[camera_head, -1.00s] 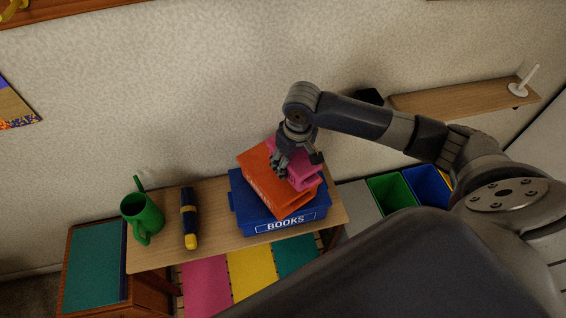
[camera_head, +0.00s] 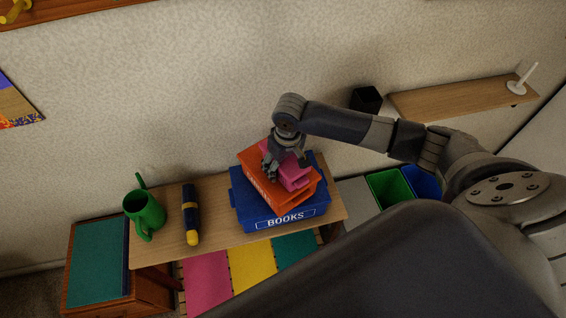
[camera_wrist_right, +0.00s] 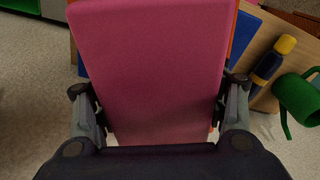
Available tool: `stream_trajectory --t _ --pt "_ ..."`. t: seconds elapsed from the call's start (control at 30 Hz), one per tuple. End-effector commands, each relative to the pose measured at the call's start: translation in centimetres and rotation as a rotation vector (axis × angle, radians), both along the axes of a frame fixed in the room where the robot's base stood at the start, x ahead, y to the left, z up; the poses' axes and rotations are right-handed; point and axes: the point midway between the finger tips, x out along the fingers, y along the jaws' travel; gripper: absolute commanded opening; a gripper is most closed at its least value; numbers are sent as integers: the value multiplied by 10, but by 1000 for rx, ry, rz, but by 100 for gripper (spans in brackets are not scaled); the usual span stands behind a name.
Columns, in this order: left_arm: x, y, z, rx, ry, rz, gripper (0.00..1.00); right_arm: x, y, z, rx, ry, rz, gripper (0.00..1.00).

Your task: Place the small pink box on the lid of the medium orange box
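The small pink box (camera_head: 292,177) is over the lid of the medium orange box (camera_head: 257,183), inside its outline and apparently resting on it. The orange box sits turned at an angle on a blue box marked BOOKS (camera_head: 247,212). My right gripper (camera_head: 286,166) comes from above with one finger on each side of the pink box. In the right wrist view, the pink box (camera_wrist_right: 155,70) fills the space between the fingers (camera_wrist_right: 160,108), which appear to touch its sides. The underside of the pink box is hidden. My left gripper is not in view.
The boxes stand on a wooden shelf (camera_head: 216,190) by the wall. Green (camera_head: 388,188) and blue (camera_head: 421,181) bins and a black cup (camera_head: 366,99) are to the right.

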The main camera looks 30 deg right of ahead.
Motion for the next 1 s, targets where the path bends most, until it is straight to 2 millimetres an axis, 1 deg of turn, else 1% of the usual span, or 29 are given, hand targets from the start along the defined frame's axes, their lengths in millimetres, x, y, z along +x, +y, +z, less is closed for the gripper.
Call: stream_trajectory --t 0.33,0.47,0.57,0.8,0.9,1.0 --pt "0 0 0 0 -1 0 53 0 0 1 0 -1 0 77" --pt "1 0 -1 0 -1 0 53 0 0 8 2 -3 0 77" --pt "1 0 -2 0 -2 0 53 -1 0 23 2 -4 1 77" --pt "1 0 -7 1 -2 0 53 -7 -1 75 1 -5 1 77" --pt "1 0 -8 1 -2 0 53 -10 -1 94 1 -4 0 77" --pt "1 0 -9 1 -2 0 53 -11 -1 108 2 -3 0 77"
